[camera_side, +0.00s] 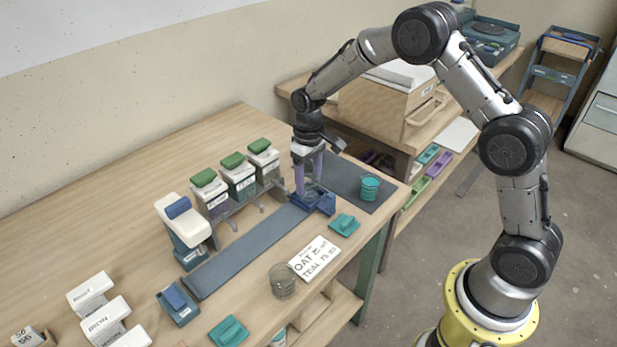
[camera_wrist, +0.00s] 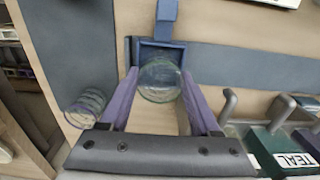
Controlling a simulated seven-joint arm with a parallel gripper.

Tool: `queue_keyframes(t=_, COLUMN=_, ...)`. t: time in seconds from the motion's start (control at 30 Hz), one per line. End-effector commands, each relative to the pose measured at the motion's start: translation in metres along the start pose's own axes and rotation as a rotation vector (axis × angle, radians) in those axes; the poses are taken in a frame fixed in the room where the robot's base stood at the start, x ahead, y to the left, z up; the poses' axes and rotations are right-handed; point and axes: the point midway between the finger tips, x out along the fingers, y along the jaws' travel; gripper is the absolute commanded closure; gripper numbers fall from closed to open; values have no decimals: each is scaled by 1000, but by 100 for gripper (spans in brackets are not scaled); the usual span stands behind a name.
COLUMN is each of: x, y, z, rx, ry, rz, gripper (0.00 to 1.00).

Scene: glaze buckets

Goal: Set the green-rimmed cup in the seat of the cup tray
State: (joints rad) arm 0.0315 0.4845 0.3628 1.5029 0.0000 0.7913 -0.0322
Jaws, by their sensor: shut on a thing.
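My gripper (camera_side: 309,178) points down with purple fingers at the far end of the grey strip. It is shut on a clear green-rimmed cup (camera_wrist: 160,82), which shows between the fingertips in the wrist view. The blue cup tray (camera_side: 325,205) is directly below; its square seat and handle-like arm show in the wrist view (camera_wrist: 167,12). The cup overlaps the seat, seen from above. I cannot tell whether its base touches the seat floor. In the side view the fingers partly hide the cup.
A teal cup (camera_side: 369,187) stands on the dark mat (camera_side: 343,174) right of the gripper. Green-lidded buckets (camera_side: 240,178) stand in a rack to the left.

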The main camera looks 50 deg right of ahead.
Motion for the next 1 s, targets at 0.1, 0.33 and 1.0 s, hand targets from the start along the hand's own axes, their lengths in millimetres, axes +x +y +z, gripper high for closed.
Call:
queue_keyframes(t=0.1, x=0, y=0, z=0, rx=0, ry=0, rz=0, gripper=68)
queue_keyframes(t=0.33, x=0, y=0, z=0, rx=0, ry=0, rz=0, gripper=68)
queue_keyframes(t=1.0, x=6, y=0, z=0, rx=0, ry=0, rz=0, gripper=22)
